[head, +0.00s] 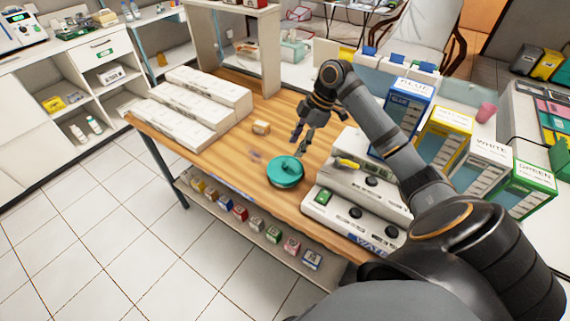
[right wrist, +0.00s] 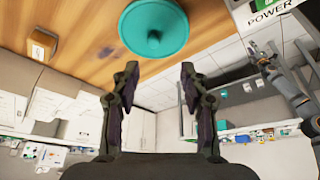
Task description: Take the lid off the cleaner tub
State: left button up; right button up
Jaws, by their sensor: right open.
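The cleaner tub (head: 286,182) is a round teal container on the wooden table, near its front edge. Its teal lid (head: 285,167) lies on top with a small raised knob; the lid also shows as a disc in the right wrist view (right wrist: 170,22). My right gripper (head: 302,138) is open and empty, above and slightly behind the lid, apart from it. In the right wrist view both fingers (right wrist: 160,75) are spread, with the lid beyond their tips.
A white device with a yellow-handled tool (head: 348,163) and a control unit marked "WATE" (head: 345,213) stand right of the tub. A small tan block (head: 261,127) lies behind it. Long white boxes (head: 185,115) sit at left. Coloured cartons (head: 408,108) stand at right.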

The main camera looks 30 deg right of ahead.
aim_at(285, 164)
jog(key=x, duration=0.3)
jog(key=shift+w+d+f, duration=0.15)
jog(key=shift+w+d, duration=0.05)
jog(key=shift+w+a+f, duration=0.2)
jog(key=shift+a+f, duration=0.05)
jog(key=shift+f, duration=0.3)
jog(key=p+x, duration=0.1)
jog(key=x, duration=0.3)
jog(key=shift+w, duration=0.15)
jog(key=shift+f, duration=0.3)
jog(key=c, duration=0.6)
pick_arm(q)
jog(key=shift+s+r, duration=0.1)
jog(key=shift+r, duration=0.45)
pick_arm(e)
jog(key=shift+c, duration=0.8)
